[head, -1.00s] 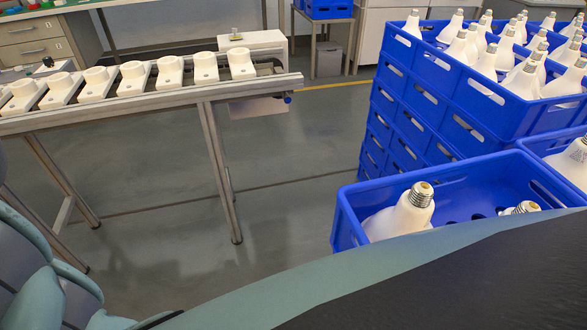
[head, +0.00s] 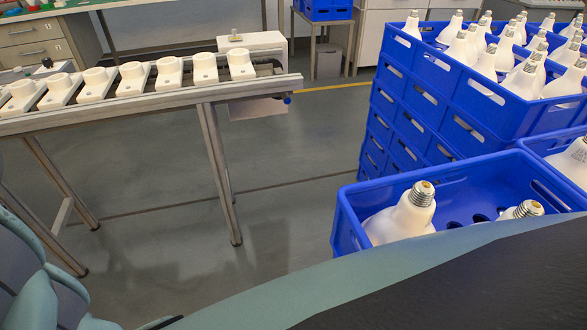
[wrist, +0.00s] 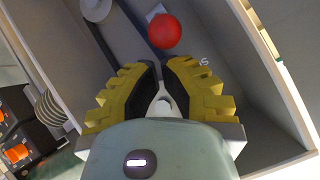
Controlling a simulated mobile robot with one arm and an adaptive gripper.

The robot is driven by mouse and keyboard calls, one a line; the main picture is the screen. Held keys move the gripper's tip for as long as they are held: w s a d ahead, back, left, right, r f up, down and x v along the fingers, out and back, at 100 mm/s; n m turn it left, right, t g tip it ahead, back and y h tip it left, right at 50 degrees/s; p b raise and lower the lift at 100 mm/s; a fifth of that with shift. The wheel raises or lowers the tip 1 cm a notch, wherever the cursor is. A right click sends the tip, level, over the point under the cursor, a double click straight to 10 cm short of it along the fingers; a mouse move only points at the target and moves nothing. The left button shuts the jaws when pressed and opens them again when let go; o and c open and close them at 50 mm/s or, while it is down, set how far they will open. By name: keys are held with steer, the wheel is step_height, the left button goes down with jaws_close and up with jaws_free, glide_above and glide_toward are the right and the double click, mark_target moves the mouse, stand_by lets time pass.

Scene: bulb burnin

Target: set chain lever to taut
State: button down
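A red ball knob (wrist: 164,30) shows in the wrist view, just beyond my fingertips, over a grey recessed panel; I take it to be the chain lever's end. Its stem is not clearly visible, and neither is its setting. My gripper (wrist: 161,66) has yellow ribbed fingers with dark inner pads. They stand a little apart, with a narrow gap between the tips. The knob is outside the fingers, apart from them in the picture; depth is hard to judge. A pale pointed piece shows between the finger bases. The gripper is not visible in the head view.
A conveyor (head: 150,99) carries several white sockets. A blue crate (head: 345,215) with bulbs stands at the right, before stacked blue crates (head: 400,110). Grey floor lies between them. In the wrist view, orange-and-black parts (wrist: 15,112) sit left, and a pale panel edge (wrist: 285,85) right.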

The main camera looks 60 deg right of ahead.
steer(key=shift+s+d+f+t+y+b, duration=0.35)
steer(key=shift+d+f+t+y+b, duration=0.2)
steer(key=shift+b, duration=0.85)
